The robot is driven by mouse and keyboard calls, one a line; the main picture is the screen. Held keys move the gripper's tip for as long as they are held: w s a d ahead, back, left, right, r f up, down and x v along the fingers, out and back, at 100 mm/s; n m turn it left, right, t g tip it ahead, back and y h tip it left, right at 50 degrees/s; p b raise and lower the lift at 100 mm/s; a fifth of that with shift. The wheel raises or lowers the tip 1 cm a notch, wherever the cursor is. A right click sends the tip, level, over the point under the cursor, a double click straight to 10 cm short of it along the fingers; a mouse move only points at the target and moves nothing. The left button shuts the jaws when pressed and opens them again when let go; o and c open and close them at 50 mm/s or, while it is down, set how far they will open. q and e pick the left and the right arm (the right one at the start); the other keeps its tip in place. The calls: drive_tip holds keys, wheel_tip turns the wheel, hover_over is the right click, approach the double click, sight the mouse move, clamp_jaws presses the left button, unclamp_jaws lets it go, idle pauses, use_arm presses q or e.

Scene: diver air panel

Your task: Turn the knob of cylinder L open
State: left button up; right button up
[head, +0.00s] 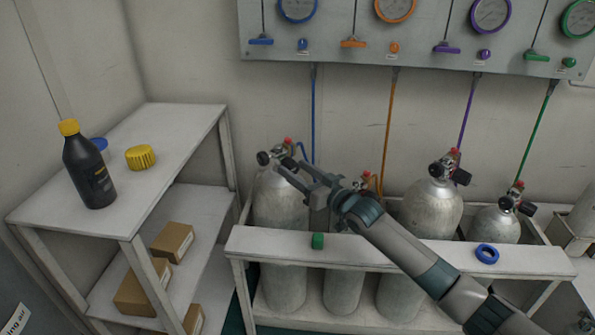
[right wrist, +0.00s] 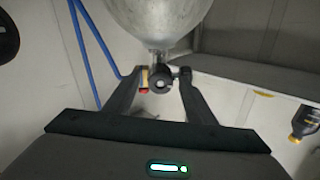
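The leftmost grey cylinder (head: 280,200) stands in the rack under the blue hose. I take it as cylinder L, but no letter is readable on it. Its valve has a black knob (head: 263,158) on the left and a red part on top. My right gripper (head: 291,170) reaches to this valve from the right. In the right wrist view the cylinder (right wrist: 160,18) appears upside down, and its valve (right wrist: 160,78) lies between the two spread fingers (right wrist: 160,92). Contact with a finger cannot be told. My left gripper is not in view.
Other cylinders (head: 430,207) stand to the right, behind the white rack rail (head: 390,252). The gauge panel (head: 340,50) hangs above. A shelf (head: 190,128) with a black bottle (head: 88,170) stands left.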

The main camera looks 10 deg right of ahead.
drive_tip(key=v, duration=1.7)
drive_tip(key=shift+d+p, duration=0.15)
drive_tip(key=shift+p, duration=0.3)
drive_tip(key=shift+s, duration=0.15)
idle(0.5)
